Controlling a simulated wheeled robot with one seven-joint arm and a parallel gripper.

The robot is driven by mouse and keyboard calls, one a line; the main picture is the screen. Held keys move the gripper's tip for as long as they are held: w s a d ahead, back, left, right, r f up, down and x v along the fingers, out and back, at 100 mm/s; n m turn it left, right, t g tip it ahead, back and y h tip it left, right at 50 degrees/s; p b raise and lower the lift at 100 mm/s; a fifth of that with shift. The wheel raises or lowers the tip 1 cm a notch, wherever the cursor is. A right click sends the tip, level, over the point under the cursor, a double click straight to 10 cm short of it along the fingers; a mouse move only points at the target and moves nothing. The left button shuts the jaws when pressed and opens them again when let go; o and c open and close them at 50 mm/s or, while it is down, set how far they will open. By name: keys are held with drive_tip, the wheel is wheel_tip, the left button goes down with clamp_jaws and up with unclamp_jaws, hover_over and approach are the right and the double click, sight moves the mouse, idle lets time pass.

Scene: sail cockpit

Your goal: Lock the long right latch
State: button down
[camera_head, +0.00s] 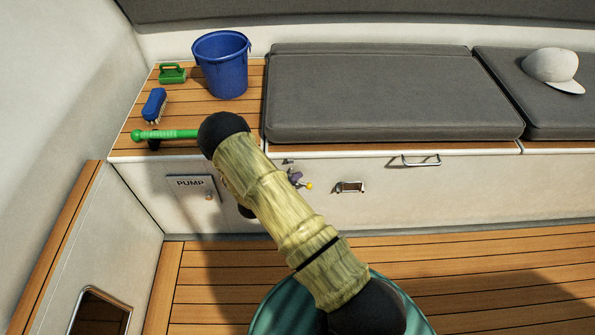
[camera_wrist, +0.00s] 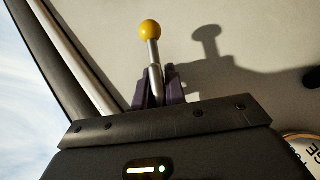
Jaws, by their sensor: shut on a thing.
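The latch is a slim metal lever (camera_wrist: 153,52) with a yellow ball knob on its end, in the wrist view. My gripper (camera_wrist: 158,92) has its purple fingers on both sides of the lever's shaft, shut on it below the knob. In the head view the yellow knob (camera_head: 309,186) shows just right of my gripper (camera_head: 296,178), in front of the white locker front. My arm hides much of the area around it, and the lever's base is hidden. I cannot tell whether the latch is locked.
A metal handle (camera_head: 350,187) and a rail handle (camera_head: 421,160) are on the locker front to the right. The pump panel (camera_head: 191,184) is left. Above are grey cushions (camera_head: 390,90), a blue bucket (camera_head: 221,68), brushes and a cap (camera_head: 553,68). The wooden floor (camera_head: 480,275) is open at right.

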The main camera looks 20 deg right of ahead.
drive_tip(key=shift+a+r+m+y+p, duration=0.1)
drive_tip(key=shift+m+y+p, duration=0.6)
drive_tip(key=shift+y+p, duration=0.45)
drive_tip(key=y+p, duration=0.1)
drive_tip(key=m+y+p, duration=0.1)
drive_tip(key=shift+a+f+m+y, duration=0.15)
drive_tip(key=shift+f+m+y, duration=0.1)
drive_tip(key=shift+m+y, duration=0.1)
drive_tip(key=shift+a+f+m+t+y+p, duration=0.1)
drive_tip(key=shift+m+t+y+p, duration=0.2)
drive_tip(key=shift+y, duration=0.3)
drive_tip(key=shift+a+f+m+t+y+p, duration=0.1)
drive_tip(key=shift+m+t+y+p, duration=0.1)
drive_tip(key=shift+m+y, duration=0.3)
drive_tip(key=shift+w+a+m+t+y, duration=0.1)
drive_tip(key=shift+a+m+t+y, duration=0.15)
drive_tip(key=shift+y, duration=0.55)
drive_tip(key=c, duration=1.5)
unclamp_jaws()
drive_tip(key=shift+d, duration=0.1)
